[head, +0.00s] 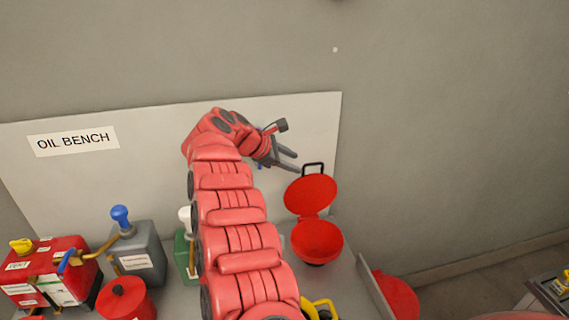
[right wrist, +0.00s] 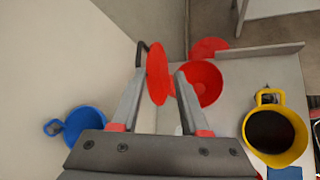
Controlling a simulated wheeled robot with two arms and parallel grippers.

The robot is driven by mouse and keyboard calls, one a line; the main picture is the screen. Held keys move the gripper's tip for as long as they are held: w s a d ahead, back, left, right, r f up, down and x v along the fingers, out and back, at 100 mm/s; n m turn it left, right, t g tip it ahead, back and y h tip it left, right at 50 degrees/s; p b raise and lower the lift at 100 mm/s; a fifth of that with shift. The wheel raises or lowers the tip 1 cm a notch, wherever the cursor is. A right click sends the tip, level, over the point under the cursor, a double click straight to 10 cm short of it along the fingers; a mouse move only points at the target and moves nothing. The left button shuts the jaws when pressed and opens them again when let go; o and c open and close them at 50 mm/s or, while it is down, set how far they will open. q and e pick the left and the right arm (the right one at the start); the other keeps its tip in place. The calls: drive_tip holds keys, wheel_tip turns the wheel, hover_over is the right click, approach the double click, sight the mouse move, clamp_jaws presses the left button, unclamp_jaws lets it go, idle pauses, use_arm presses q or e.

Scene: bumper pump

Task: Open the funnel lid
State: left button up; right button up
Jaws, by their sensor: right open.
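The red funnel (head: 317,241) stands at the right end of the bench, and its bowl shows in the right wrist view (right wrist: 207,85). Its round red lid (head: 311,194) is swung up, tilted back above the bowl's far rim, with a dark handle loop (head: 313,168) on top. The lid shows nearly edge-on in the right wrist view (right wrist: 158,74). My right gripper (head: 295,161) is open and empty, just left of the lid's upper edge. In the right wrist view the lid appears between and beyond the fingertips (right wrist: 160,80); I cannot tell whether they touch it. My left gripper is out of view.
A grey can with a blue top (head: 138,255), a red box (head: 50,275) and a red lidded pot (head: 126,300) stand on the left. A yellow jug (right wrist: 272,130) with dark contents and a blue vessel (right wrist: 85,125) show in the wrist view. A pale back panel (head: 160,120) rises behind.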

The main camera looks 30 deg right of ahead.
drive_tip(key=shift+b+v, duration=0.3)
drive_tip(key=shift+v, duration=1.35)
